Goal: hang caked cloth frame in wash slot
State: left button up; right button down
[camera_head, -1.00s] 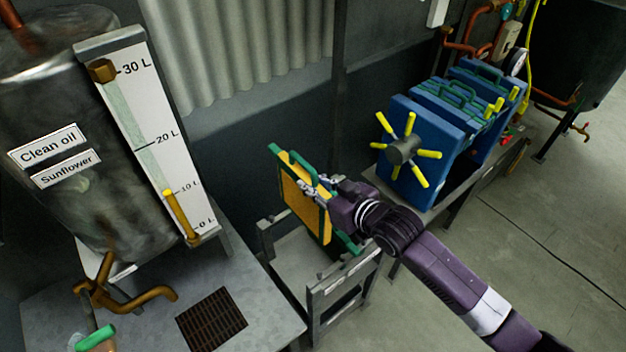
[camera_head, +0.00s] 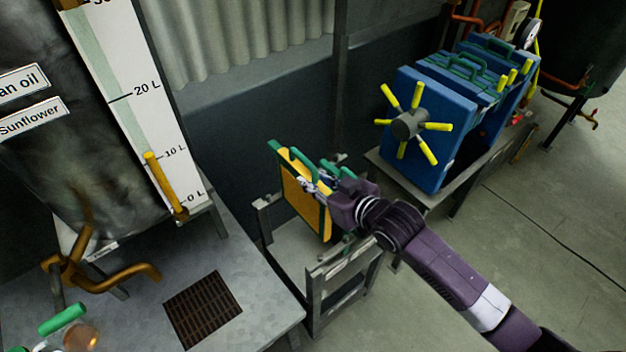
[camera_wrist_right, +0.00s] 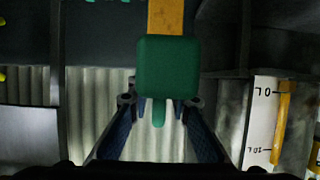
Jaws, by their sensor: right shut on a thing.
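The cloth frame is a yellow-orange panel with green edges and a green handle (camera_head: 302,200). My right gripper (camera_head: 318,186) is shut on the frame at its upper side and holds it above and partly within the grey metal wash rack (camera_head: 322,262). In the right wrist view the green end of the frame (camera_wrist_right: 167,65) lies between the fingers, with the orange part beyond it. The frame looks upright and slightly tilted. Whether its lower edge touches the rack or sits in a slot cannot be told. My left gripper is not in view.
A blue filter press (camera_head: 422,130) with a yellow-spoked wheel stands on a bench behind right. A metal table (camera_head: 255,318) with a drain grate (camera_head: 203,308) and a clean oil tank (camera_head: 45,150) are at left. Open floor lies right.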

jog(key=b, duration=0.5)
send_over(313, 224)
jog(key=w, duration=0.2)
notch_tip(313, 224, down, 5)
jog(key=shift+w+f+b, duration=0.1)
jog(key=shift+f+b, duration=3.8)
jog(key=shift+f, duration=2.9)
jog(key=c, duration=1.7)
grip_release()
jog(key=shift+f, duration=0.15)
jog(key=v, duration=1.2)
